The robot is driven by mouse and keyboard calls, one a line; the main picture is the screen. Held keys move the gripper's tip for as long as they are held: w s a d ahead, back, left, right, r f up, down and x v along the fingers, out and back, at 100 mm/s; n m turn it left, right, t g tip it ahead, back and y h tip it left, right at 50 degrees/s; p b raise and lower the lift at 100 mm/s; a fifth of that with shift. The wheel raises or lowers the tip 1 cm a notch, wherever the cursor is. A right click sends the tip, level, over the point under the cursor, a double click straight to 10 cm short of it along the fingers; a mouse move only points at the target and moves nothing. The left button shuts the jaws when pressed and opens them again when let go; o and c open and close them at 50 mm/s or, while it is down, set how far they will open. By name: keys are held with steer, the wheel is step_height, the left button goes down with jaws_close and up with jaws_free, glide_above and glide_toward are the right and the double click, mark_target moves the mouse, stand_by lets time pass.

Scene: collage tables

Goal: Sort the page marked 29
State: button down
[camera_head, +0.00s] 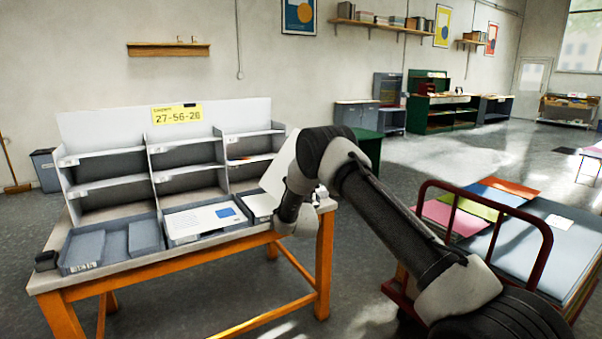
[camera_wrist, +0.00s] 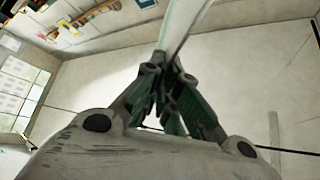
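In the wrist view my gripper (camera_wrist: 170,78) has its green-padded fingers closed on a thin white page (camera_wrist: 182,28), seen nearly edge-on. In the head view the white page (camera_head: 276,170) stands tilted beside my wrist, at the right end of the sorting rack (camera_head: 110,165). My fingers are hidden there, and no number is readable on the page. A white page with a blue square (camera_head: 205,219) lies in the middle front tray of the table. Another white sheet (camera_head: 260,205) lies in the right front tray, partly behind my arm.
A yellow sign (camera_head: 178,115) reading about 27-56-20 tops the rack of open compartments. The left front tray (camera_head: 85,262) holds grey pieces. The orange-legged table (camera_head: 190,261) has a red-railed cart (camera_head: 545,235) to its right. Open floor lies between them.

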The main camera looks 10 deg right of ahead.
steer(key=shift+f+m+g+h, duration=0.1)
steer(key=shift+m+g+h, duration=0.4)
steer(key=shift+m, duration=0.4)
steer(key=m+g, duration=0.3)
steer(key=m, duration=0.1)
steer(key=m+g+h, duration=0.1)
steer(key=m+g, duration=0.1)
steer(key=m, duration=0.3)
steer(key=shift+g, duration=0.4)
